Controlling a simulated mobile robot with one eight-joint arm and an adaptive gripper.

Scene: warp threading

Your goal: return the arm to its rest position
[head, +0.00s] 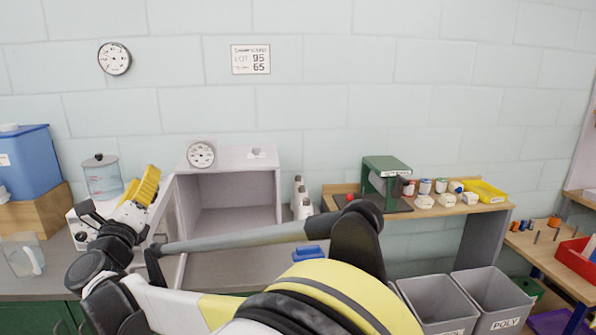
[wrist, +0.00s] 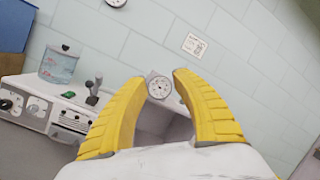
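My gripper (head: 143,186) has yellow ribbed fingers and stands at the left of the head view, in front of the open white cabinet's left side. In the wrist view its two fingers (wrist: 161,85) are spread apart with a gap between their tips. Nothing is held between them; a round dial (wrist: 159,87) shows through the gap, in the background. My arm reaches across the lower middle of the head view and hides part of the counter.
The open white cabinet (head: 277,205) looks empty inside. A glass pot (head: 102,178), a clear jug (head: 22,258) and a blue bin (head: 28,160) stand left. A green machine (head: 386,172) stands right on a wooden shelf. Grey bins (head: 437,298) stand below it.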

